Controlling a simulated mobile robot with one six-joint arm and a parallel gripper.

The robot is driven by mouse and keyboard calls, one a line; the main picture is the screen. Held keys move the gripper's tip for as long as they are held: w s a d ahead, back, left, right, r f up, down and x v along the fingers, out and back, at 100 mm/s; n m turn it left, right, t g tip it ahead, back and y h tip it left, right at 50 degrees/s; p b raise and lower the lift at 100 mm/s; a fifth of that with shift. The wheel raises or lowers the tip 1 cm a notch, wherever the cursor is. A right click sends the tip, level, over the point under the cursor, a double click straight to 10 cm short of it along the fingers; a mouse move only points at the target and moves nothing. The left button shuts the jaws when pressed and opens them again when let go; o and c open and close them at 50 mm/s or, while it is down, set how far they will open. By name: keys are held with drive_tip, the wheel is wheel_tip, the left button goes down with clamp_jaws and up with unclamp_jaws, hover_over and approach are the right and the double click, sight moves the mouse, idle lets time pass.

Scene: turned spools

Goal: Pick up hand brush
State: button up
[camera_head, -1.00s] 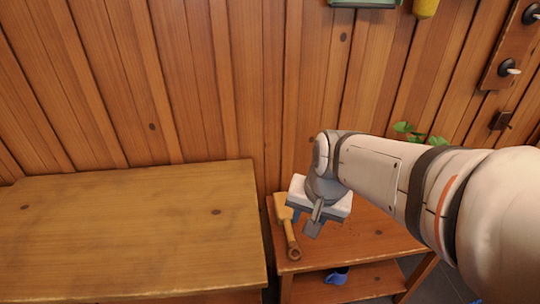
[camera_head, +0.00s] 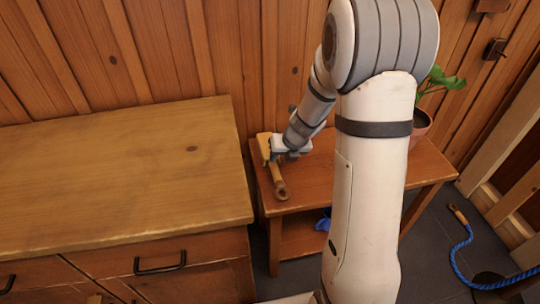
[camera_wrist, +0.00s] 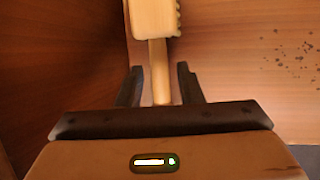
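The hand brush (camera_head: 279,186) lies on the small wooden side table, with a pale wooden head and a turned handle that has a ring end. In the wrist view the brush head (camera_wrist: 153,18) is at the top, bristles along its right edge, and its handle runs down between my fingers. My gripper (camera_wrist: 159,75) is open, one dark finger on each side of the handle, with gaps showing. In the head view my gripper (camera_head: 277,155) is over the brush and partly hides it. Whether the fingers are low enough to touch the table is not clear.
The side table (camera_head: 315,188) has free room right of the brush. A taller wooden cabinet (camera_head: 110,175) stands close on the left. A potted plant (camera_head: 422,122) stands at the table's back right. A blue item (camera_head: 323,222) lies on the lower shelf. A blue rope (camera_head: 460,250) lies on the floor.

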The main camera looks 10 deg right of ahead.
sight(274, 163)
drive_tip(key=b+x, duration=0.3)
drive_tip(key=x, duration=0.4)
drive_tip(key=shift+w+a+r, duration=0.1)
drive_tip(key=shift+r, duration=0.1)
drive_tip(key=shift+c, duration=0.5)
clamp_jaws()
